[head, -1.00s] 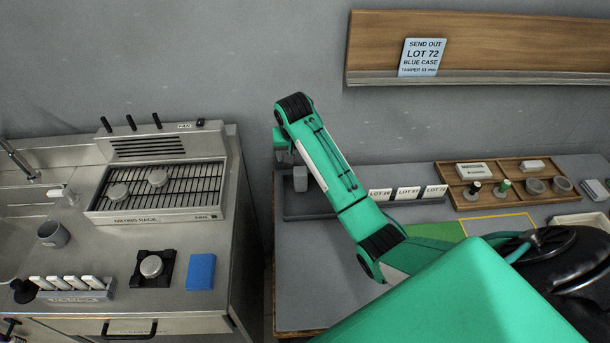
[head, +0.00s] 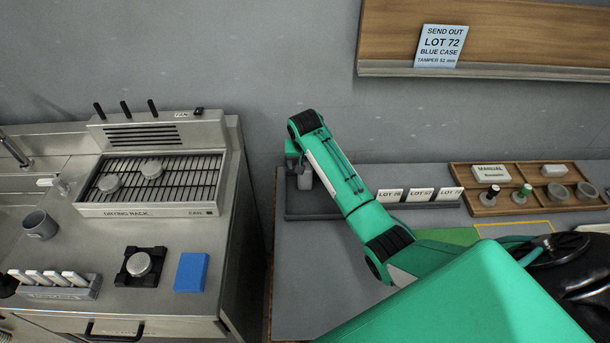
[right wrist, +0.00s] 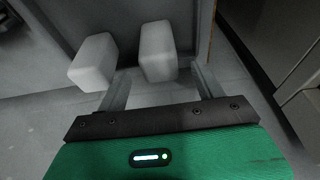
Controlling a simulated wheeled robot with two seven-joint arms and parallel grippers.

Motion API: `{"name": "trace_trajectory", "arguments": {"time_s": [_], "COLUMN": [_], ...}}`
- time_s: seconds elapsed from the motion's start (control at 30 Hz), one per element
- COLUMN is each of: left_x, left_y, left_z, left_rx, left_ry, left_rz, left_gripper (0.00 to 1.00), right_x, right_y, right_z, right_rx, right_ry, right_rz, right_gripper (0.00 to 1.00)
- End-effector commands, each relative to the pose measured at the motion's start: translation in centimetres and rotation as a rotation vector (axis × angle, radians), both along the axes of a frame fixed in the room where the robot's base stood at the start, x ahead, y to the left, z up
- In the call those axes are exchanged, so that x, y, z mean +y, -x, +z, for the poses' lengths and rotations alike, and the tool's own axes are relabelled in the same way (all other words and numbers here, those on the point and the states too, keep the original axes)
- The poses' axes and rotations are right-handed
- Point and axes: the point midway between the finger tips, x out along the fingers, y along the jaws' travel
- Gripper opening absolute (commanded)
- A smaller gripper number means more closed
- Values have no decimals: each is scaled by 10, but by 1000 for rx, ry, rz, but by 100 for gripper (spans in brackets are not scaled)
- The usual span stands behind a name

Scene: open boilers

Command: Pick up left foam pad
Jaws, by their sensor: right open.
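Two pale blocks, which look like foam pads, stand side by side in the right wrist view: the left one (right wrist: 92,62) and the right one (right wrist: 157,50). My right gripper (right wrist: 160,82) is open and empty. Its fingers reach toward the blocks, with the right block more nearly between them and the left block outside the left finger. In the head view my right gripper (head: 294,162) hangs over the left end of a dark grey tray (head: 320,212), mostly hidden by its arm. A small grey shape shows there; I cannot tell whether it is pad or finger. My left gripper is out of view.
Lot cards (head: 421,195) stand right of my arm. A wooden tray (head: 465,176) with stamps and cups lies at the right. At left are a drying rack (head: 150,185), a blue pad (head: 191,272) and a grey cup (head: 40,225). A wall stands behind.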

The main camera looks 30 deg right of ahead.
Motion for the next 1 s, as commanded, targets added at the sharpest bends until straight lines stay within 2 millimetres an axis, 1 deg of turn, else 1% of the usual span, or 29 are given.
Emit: {"name": "trace_trajectory", "arguments": {"time_s": [0.1,0.23,0.33,0.47,0.53,0.63,0.77,0.97,1.0], "left_x": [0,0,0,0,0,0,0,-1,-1], "left_y": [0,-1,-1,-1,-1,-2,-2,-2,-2], "left_z": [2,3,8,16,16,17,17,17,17], "left_rx": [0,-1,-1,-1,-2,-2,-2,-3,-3], "left_ry": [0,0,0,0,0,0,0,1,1], "left_rz": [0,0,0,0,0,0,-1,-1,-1], "left_gripper": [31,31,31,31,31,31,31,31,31], "right_x": [-1,-2,-2,-4,-5,-6,-7,-7,-7], "right_y": [-3,-4,-5,-6,-9,-11,-12,-12,-12], "right_z": [-12,-18,-26,-44,-54,-63,-68,-69,-69], "right_rx": [0,0,1,3,2,1,-1,-1,-1], "right_ry": [0,0,1,0,0,0,0,0,0], "right_rz": [0,1,1,1,1,0,0,0,0], "right_gripper": [69,69,69,69,69,69,69,69,63]}}
